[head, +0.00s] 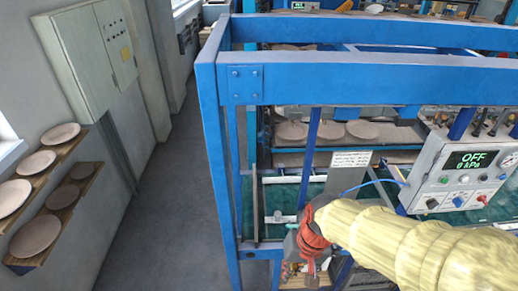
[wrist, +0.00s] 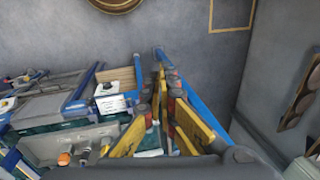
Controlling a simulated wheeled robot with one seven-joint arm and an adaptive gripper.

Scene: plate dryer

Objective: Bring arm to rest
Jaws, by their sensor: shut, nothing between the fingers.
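My arm in its yellow sleeve (head: 410,240) reaches in from the lower right in the head view. My gripper (head: 311,278) hangs at the bottom centre, in front of the blue frame of the dryer (head: 380,75). Its fingers are small and partly cut off there. In the wrist view, my gripper (wrist: 161,75) shows as two fingers with yellow links that come together toward the tips. It is shut and holds nothing. The dryer's blue frame also shows in the wrist view (wrist: 188,95), behind and beside the fingers.
A control box (head: 462,165) reading OFF is at the right. Several plates (head: 363,129) lie inside the frame. More plates (head: 37,163) sit on wall shelves at the left, below a grey cabinet (head: 90,55). The floor (head: 170,215) between wall and frame is clear.

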